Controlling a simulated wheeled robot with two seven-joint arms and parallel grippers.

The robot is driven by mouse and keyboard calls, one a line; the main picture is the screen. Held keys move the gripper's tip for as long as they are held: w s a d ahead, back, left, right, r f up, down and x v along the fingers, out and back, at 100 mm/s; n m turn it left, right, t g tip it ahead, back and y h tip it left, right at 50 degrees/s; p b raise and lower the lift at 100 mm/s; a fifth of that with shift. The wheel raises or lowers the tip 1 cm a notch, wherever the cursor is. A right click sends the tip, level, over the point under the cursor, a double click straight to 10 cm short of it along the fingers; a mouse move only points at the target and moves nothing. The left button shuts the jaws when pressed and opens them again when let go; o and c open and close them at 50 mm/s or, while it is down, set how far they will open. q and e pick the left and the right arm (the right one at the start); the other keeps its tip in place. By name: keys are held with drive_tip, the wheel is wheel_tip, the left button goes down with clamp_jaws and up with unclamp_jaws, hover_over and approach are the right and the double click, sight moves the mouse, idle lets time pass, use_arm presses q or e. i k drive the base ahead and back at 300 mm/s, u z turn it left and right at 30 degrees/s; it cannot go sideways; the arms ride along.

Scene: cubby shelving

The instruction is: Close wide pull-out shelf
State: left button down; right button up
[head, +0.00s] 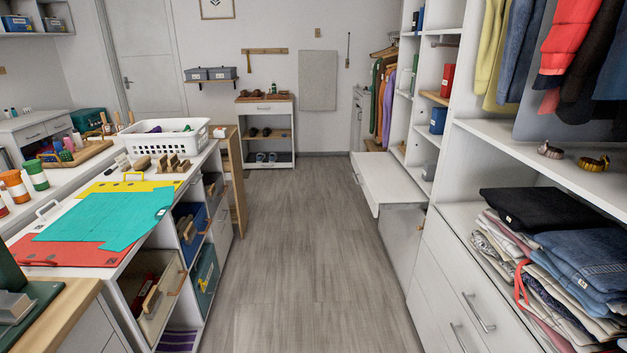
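A wide white pull-out shelf (388,178) sticks out into the aisle from the tall white shelving (440,215) on the right. Its flat top looks bare, and its front edge faces the aisle on the left. A white panel (403,236) stands below the shelf's near end, with a small brown piece at its right edge. Neither of my grippers is in view.
The grey wood floor (290,230) is clear between the two sides. A left counter holds coloured felt sheets (108,214) and a white basket (164,135). Folded clothes (570,260) lie in the near right shelving, above drawers. A shoe rack (266,132) stands at the back wall.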

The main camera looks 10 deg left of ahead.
sight(385, 183)
drive_tip(key=u, duration=0.55)
drive_tip(key=i, duration=4.35)
drive_tip(key=z, duration=2.35)
